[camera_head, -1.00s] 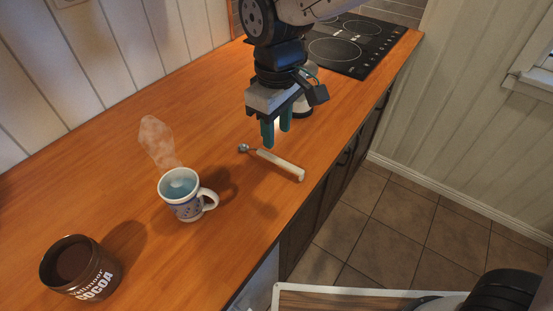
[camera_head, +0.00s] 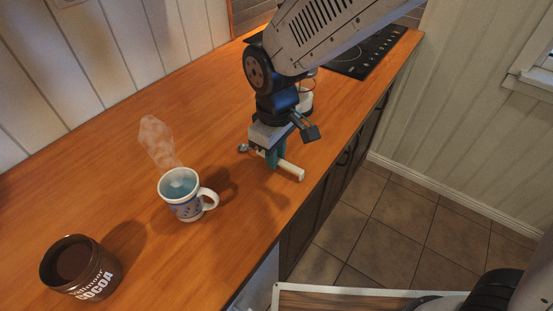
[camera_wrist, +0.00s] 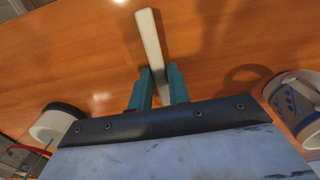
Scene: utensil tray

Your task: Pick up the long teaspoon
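The long teaspoon (camera_head: 290,171) lies on the wooden counter, with a pale handle and a small metal bowl at its left end. Its handle (camera_wrist: 151,38) also shows in the wrist view. My gripper (camera_head: 275,163) is low over the counter, with its two green fingers astride the middle of the handle. In the wrist view the fingers (camera_wrist: 160,78) stand on either side of the handle, close to it. I cannot tell whether they press on it. The spoon looks flat on the counter.
A steaming mug (camera_head: 183,204) stands left of the spoon, its handle towards it. A brown cocoa jar (camera_head: 79,268) is at the front left. A black hob (camera_head: 372,52) lies behind my arm. The counter's edge is close to the spoon's right end.

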